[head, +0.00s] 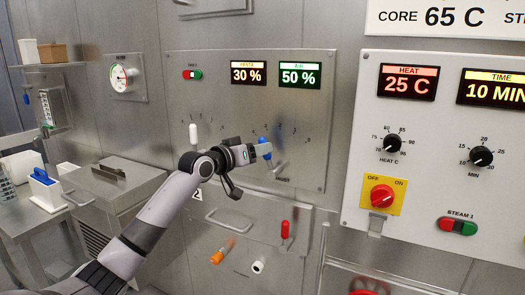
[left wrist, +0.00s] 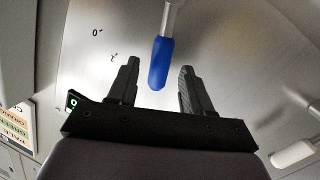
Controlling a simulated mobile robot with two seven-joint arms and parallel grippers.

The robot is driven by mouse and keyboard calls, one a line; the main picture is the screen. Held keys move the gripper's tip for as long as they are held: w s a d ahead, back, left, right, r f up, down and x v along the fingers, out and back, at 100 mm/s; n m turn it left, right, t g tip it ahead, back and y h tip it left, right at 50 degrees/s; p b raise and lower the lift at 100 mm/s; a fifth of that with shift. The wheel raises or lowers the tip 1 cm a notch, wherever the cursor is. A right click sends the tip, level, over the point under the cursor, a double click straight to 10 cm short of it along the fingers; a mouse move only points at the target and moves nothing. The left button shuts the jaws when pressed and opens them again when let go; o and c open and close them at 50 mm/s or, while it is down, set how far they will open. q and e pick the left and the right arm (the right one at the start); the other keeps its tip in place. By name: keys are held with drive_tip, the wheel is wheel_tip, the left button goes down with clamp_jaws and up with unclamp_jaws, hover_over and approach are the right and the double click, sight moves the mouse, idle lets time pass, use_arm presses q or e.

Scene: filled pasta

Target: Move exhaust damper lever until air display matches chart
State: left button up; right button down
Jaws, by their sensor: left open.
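The air display (head: 299,75) reads 50 % in green on the grey wall panel. A lever with a blue handle (head: 264,146) is on the same panel below it, partly hidden by my left gripper (head: 262,151). In the left wrist view the blue handle (left wrist: 159,62) lies between the two open fingers of my left gripper (left wrist: 158,85), with a gap visible on each side. A white-handled lever (head: 193,133) is further left on the panel. No chart for the air value is readable. My right gripper is not in view.
An amber display (head: 248,73) reads 30 %. The white control panel (head: 430,150) with knobs stands at right. Below are a red handle (head: 285,229), an orange handle (head: 217,257) and a drawer handle (head: 228,222). A steel cabinet (head: 113,185) is at left.

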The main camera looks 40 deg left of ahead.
use_arm(q)
drive_tip(key=s, duration=0.3)
drive_tip(key=shift+s+r+b, duration=0.15)
drive_tip(key=shift+s+b, duration=0.15)
drive_tip(key=shift+s, duration=0.05)
idle(0.3)
drive_tip(key=s+d+f+m+g, duration=0.15)
drive_tip(key=d+f, duration=0.25)
drive_tip(key=f, duration=0.4)
drive_tip(key=s+d+f+g+h, duration=0.15)
drive_tip(key=d+f, duration=0.25)
drive_tip(key=f, duration=0.4)
drive_tip(key=s+d+f+m+y, duration=0.1)
drive_tip(key=s+d+f, duration=0.2)
drive_tip(key=f, duration=0.5)
drive_tip(key=s+d+f+m+g+h, duration=0.1)
drive_tip(key=s+d+f+m, duration=0.1)
drive_tip(key=s+d+f, duration=0.6)
drive_tip(key=s+d+f+m+g, duration=0.1)
drive_tip(key=s+d+f+g, duration=0.1)
drive_tip(key=s+d+f, duration=0.6)
drive_tip(key=s+d+p, duration=0.1)
drive_tip(key=s+d, duration=0.1)
drive_tip(key=s, duration=0.3)
drive_tip(key=shift+m+h, duration=0.35)
drive_tip(key=shift+a+f+g, duration=0.1)
drive_tip(key=shift+g, duration=0.2)
idle(1.8)
